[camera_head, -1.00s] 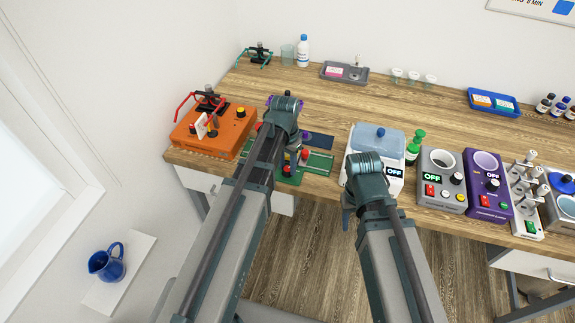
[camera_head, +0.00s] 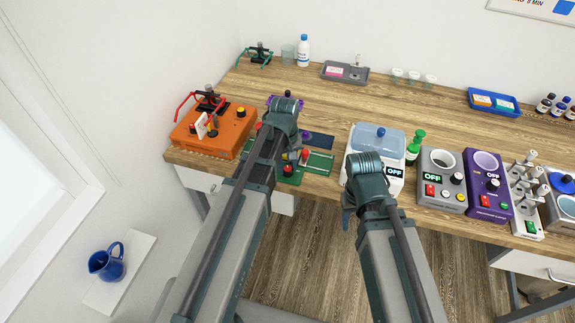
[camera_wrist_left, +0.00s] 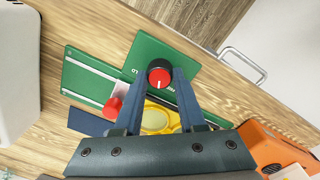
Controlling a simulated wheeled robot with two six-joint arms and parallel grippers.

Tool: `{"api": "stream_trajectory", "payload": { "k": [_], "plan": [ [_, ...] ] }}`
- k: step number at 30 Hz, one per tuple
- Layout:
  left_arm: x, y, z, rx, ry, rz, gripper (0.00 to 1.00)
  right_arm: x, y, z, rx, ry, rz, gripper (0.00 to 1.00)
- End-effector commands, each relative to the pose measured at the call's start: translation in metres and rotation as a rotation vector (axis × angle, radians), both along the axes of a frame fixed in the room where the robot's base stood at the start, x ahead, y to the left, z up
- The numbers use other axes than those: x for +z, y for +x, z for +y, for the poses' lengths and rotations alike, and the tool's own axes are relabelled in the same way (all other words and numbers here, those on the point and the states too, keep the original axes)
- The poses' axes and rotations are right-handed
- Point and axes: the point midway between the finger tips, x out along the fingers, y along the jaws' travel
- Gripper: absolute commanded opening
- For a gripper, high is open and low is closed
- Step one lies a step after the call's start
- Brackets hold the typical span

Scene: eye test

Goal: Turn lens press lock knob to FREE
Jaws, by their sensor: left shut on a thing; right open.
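A green lens press (camera_head: 320,161) stands near the table's front left edge. It also shows in the left wrist view (camera_wrist_left: 92,63). Its lock knob (camera_wrist_left: 159,74) is black with a red cap and a small white mark pointing toward the bottom of that view. My left gripper (camera_wrist_left: 160,80) is shut on the knob, one finger on each side. In the head view its fingers are mostly hidden by my arm. My right gripper (camera_head: 347,218) is open and empty, in front of the table edge.
A red-topped handle (camera_wrist_left: 113,106) and a yellow frame (camera_wrist_left: 155,119) lie close to my left fingers. An orange device (camera_head: 215,137) stands left of the press, a white blue-lidded box (camera_head: 357,172) right.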

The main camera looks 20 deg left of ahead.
Motion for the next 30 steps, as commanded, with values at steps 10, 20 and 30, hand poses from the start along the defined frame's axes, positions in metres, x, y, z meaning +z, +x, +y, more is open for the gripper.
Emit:
{"api": "stream_trajectory", "payload": {
  "k": [10,20,30],
  "plan": [
    [-0.0001,-0.0006,-0.0005,0.237,-0.001,0.001,0.0,-0.0001,0.0,0.0,0.0,0.0,0.0,0.5],
    [-0.0001,-0.0007,-0.0006,0.341,-0.001,0.001,0.0,-0.0001,0.0,0.0,0.0,0.0,0.0,0.5],
    [-0.0002,-0.0007,-0.0007,0.358,-0.001,0.001,0.0,-0.0002,0.0,0.0,0.0,0.0,0.0,0.5]
  ]
}}
